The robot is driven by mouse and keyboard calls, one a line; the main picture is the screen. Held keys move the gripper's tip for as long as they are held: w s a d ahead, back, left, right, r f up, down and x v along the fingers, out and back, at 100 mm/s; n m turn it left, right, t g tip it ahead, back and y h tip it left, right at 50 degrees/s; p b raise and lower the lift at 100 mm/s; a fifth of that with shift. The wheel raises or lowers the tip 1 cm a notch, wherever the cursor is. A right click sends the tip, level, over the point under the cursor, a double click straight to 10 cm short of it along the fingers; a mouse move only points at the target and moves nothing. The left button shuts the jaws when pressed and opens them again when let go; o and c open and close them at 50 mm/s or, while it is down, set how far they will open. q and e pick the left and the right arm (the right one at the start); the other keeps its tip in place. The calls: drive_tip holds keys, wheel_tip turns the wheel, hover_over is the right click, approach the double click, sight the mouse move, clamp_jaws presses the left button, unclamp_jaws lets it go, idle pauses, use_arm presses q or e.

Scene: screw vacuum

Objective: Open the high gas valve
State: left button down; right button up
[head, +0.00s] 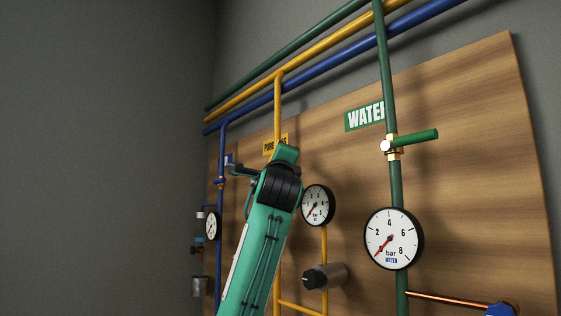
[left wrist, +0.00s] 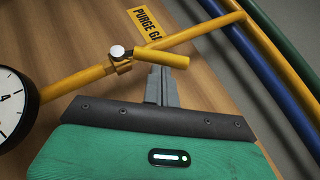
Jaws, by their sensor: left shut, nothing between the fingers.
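The yellow gas valve handle (left wrist: 160,57) shows in the left wrist view, on a yellow pipe (left wrist: 75,83) beside the purge gas label (left wrist: 147,18). The handle lies at an angle to the pipe, its free end toward the right. In the head view my left gripper (head: 234,167) points left in front of the board, and my arm hides the valve.
Farther right are the green water valve handle (head: 418,138) and water gauge (head: 393,239). A blue pipe (head: 220,245) stands left. The grey wall area at far left is free.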

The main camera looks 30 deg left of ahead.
use_arm(q)
drive_tip(key=shift+n+g, duration=0.8)
drive_tip(key=shift+n, duration=0.1)
drive_tip(key=a+r+p, duration=0.1)
drive_tip(key=w+a+r+p, duration=0.1)
drive_tip(key=r, duration=0.1)
drive_tip(key=shift+a+r, duration=0.15)
drive_tip(key=shift+r, duration=0.2)
drive_tip(key=shift+a, duration=0.15)
